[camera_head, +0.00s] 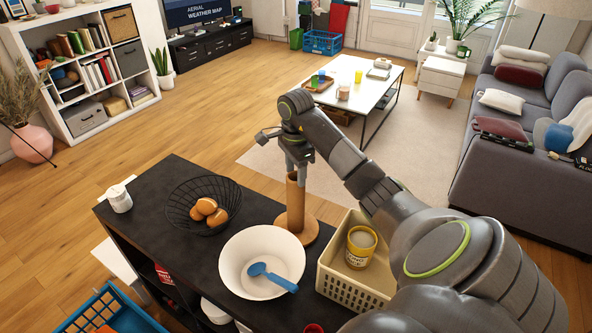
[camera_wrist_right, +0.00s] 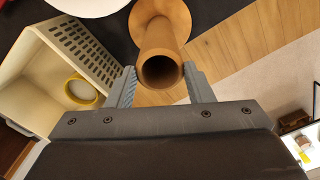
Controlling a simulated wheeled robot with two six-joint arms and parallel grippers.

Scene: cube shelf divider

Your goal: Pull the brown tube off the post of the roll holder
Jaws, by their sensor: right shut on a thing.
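The brown tube (camera_head: 295,205) stands upright on the round wooden base of the roll holder (camera_head: 311,232), at the back edge of the black shelf top. My right gripper (camera_head: 297,162) reaches down from above and is shut on the tube's upper end. In the right wrist view the tube (camera_wrist_right: 172,36) lies between the two fingers (camera_wrist_right: 163,88), its open end facing the camera. Its inside is dark and I cannot make out the post. The holder's base (camera_wrist_right: 146,7) shows behind it. My left gripper is not in view.
A white bowl (camera_head: 240,250) with a blue spoon (camera_head: 272,277) stands left of the holder. Open floor lies behind the shelf.

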